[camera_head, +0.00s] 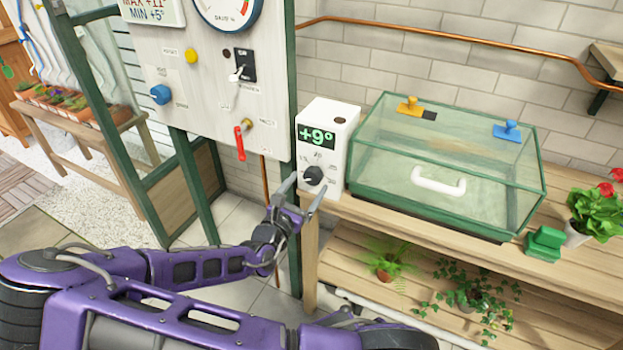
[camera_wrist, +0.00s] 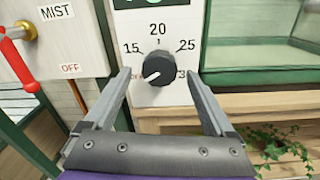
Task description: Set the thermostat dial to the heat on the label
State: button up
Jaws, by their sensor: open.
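The thermostat is a white box (camera_head: 338,130) on the bench's left end, with a green display reading +9°. Its black dial (camera_head: 314,175) also shows in the wrist view (camera_wrist: 158,68), with 15, 20, 25 and a partly hidden number starting with 3 around it. The dial's white mark points to the lower left, below 15. My gripper (camera_head: 303,193) is open in front of the dial; in the wrist view its fingers (camera_wrist: 158,80) stand either side of it, apparently apart from it. A sign (camera_head: 153,10) at the top left reads MAX +11°, MIN +5°, its top cut off.
Left of the thermostat, a control panel (camera_head: 213,90) carries a red lever (camera_head: 240,143), a blue knob (camera_head: 161,94) and a switch. A glass case (camera_head: 440,150) with a white handle stands right on the wooden bench (camera_head: 375,212). Plants fill the lower shelf.

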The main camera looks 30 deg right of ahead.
aim_at(311, 180)
jog(key=shift+x, duration=1.7)
jog(key=c, duration=1.4)
